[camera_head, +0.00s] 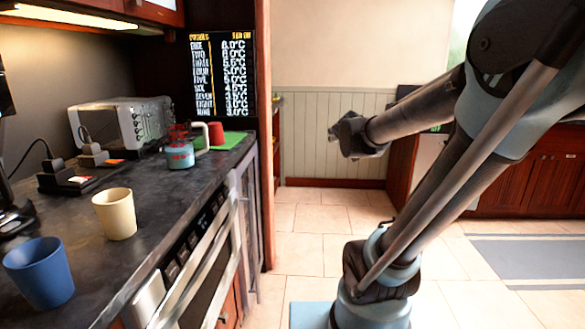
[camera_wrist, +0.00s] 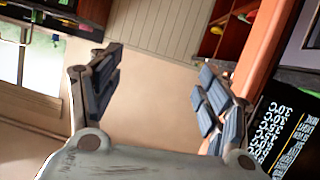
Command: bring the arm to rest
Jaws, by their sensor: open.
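My arm rises from the lower middle of the head view to a bend at the upper right. Its forearm then reaches back left, to my gripper (camera_head: 338,132), which hangs in the air in front of the pale panelled wall, right of the counter. In the wrist view my gripper (camera_wrist: 155,95) has its two dark padded fingers spread wide apart. Nothing is between the fingers, and they touch nothing.
The dark counter (camera_head: 150,215) at left holds a blue cup (camera_head: 40,273), a cream cup (camera_head: 115,214), a red cup (camera_head: 216,134), a blender-like jug (camera_head: 180,152) and a toaster oven (camera_head: 125,122). The tiled floor (camera_head: 300,240) is clear between counter and arm.

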